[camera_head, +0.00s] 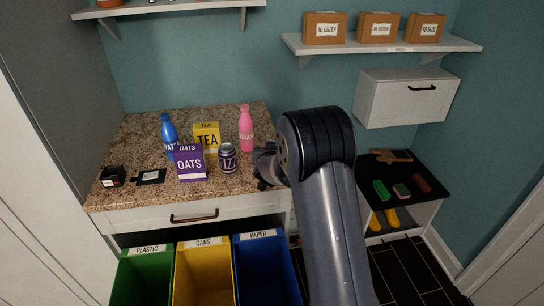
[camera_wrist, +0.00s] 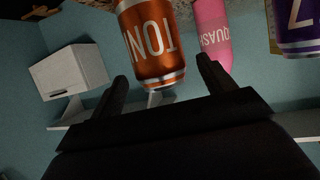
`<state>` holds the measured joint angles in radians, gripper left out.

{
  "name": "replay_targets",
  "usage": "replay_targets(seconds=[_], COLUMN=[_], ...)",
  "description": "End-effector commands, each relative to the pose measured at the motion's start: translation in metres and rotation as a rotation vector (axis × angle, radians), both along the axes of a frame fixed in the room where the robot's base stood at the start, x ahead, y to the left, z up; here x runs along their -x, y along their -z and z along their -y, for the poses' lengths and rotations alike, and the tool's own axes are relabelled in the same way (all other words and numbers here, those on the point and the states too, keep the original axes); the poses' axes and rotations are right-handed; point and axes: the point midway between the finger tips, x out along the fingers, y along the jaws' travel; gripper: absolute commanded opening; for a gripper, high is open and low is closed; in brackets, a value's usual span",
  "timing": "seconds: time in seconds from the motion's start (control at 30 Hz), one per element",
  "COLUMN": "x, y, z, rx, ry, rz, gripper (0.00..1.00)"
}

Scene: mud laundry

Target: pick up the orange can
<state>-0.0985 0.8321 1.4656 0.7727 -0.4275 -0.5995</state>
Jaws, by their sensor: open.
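The orange can (camera_wrist: 150,38), with white letters reading "TON", shows large in the wrist view, upside down in the picture. My gripper (camera_wrist: 162,69) is open, with one fingertip to each side of the can's silver-rimmed end. The fingers look apart from the can; its exact depth between them I cannot tell. In the head view my gripper (camera_head: 265,168) is a dark shape at the right end of the counter, partly behind my arm. The orange can is hidden there.
Green (camera_head: 146,253), yellow (camera_head: 203,248) and blue (camera_head: 259,243) bins stand below. A wall cabinet (camera_head: 405,97) hangs right.

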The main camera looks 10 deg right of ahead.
Motion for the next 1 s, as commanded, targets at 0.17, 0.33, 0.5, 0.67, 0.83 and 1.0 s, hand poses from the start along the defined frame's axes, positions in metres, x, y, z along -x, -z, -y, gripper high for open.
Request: replay_targets(seconds=[0.17, 0.33, 0.5, 0.67, 0.83, 1.0], x=[-0.019, -0.026, -0.026, -0.026, -0.026, -0.026], y=[0.007, 0.01, 0.011, 0.01, 0.01, 0.01], z=[0.004, 0.005, 0.005, 0.005, 0.005, 0.005], rx=[0.0, 0.001, 0.001, 0.001, 0.001, 0.001], ry=[0.001, 0.0, 0.0, 0.0, 0.0, 0.0], rz=[0.0, 0.0, 0.0, 0.0, 0.0, 0.0], gripper=[0.77, 0.77, 0.77, 0.67, 0.54, 0.4])
